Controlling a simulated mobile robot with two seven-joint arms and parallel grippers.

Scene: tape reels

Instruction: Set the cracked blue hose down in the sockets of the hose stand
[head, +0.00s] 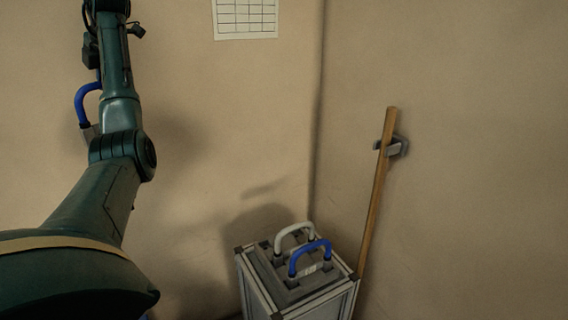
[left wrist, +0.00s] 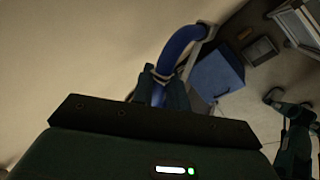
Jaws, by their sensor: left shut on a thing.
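A blue curved hose (head: 81,100) with a grey end piece shows at the far left of the head view, partly behind my left arm. In the left wrist view my left gripper (left wrist: 163,73) is shut on this blue hose (left wrist: 178,46), which arches up and right from the fingers. I cannot make out a crack. The hose stand (head: 290,290), a grey stepped block on a framed box, is at the bottom centre of the head view. A white hose (head: 293,230) and another blue hose (head: 309,248) arch over it. My right gripper is not in view.
A wooden pole (head: 377,190) leans in a grey wall clip (head: 397,147) right of the stand. A gridded sheet (head: 245,17) hangs on the wall. The left wrist view shows a blue box (left wrist: 217,72). The air between my arm and the stand is clear.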

